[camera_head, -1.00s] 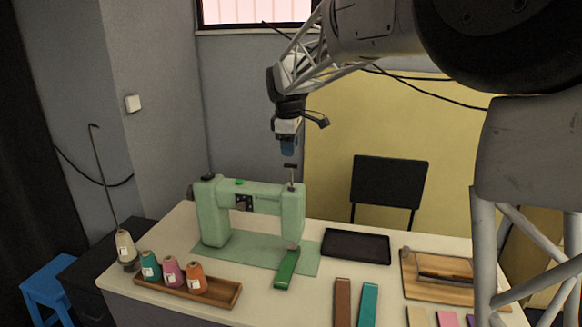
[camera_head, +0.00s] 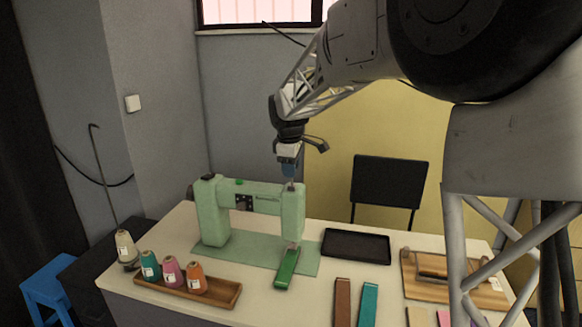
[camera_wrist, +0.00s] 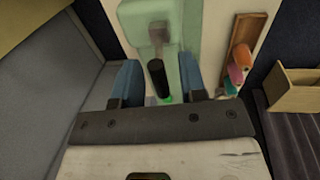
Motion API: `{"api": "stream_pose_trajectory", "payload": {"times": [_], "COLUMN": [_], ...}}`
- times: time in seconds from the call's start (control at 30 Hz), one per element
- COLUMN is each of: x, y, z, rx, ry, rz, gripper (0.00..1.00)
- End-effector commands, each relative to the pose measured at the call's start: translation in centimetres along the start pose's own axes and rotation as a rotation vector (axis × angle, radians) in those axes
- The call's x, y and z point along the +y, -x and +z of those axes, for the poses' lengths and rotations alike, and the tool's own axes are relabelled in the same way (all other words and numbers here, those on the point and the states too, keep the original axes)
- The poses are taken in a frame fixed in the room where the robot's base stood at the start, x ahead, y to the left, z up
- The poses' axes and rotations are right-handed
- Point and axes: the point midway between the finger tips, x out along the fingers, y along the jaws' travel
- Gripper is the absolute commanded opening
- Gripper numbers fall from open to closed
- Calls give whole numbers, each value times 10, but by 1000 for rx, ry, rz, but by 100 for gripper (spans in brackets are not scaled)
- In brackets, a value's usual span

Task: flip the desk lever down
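A pale green sewing machine (camera_head: 212,215) stands on a green mat (camera_head: 262,256) on the table. A lever with a black handle (camera_wrist: 157,80) and a grey stem (camera_wrist: 158,36) is on the machine's head end, as the wrist view shows. In the head view only the short stem (camera_head: 290,186) shows on top of the right end; my gripper hides the handle. My gripper (camera_head: 289,174) points down just above that end. In the wrist view its two blue fingers (camera_wrist: 159,84) are apart, with the handle between them and gaps at both sides.
A wooden tray (camera_head: 222,303) with several thread spools stands at the front left. A black tray (camera_head: 356,246) and a wooden board (camera_head: 410,286) lie to the right. Brown and teal strips (camera_head: 368,303) lie at the front. A black chair (camera_head: 388,187) stands behind the table.

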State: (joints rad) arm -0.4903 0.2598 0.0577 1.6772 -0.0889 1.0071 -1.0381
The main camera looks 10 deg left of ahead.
Motion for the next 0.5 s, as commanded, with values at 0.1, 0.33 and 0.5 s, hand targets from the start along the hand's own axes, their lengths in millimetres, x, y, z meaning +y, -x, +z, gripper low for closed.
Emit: {"api": "stream_pose_trajectory", "payload": {"times": [0.1,0.33,0.5], "x": [0,0,0], "y": [0,0,0], "z": [0,0,0], "rx": [0,0,0], "ry": [0,0,0], "rz": [0,0,0], "gripper": [32,0,0]}}
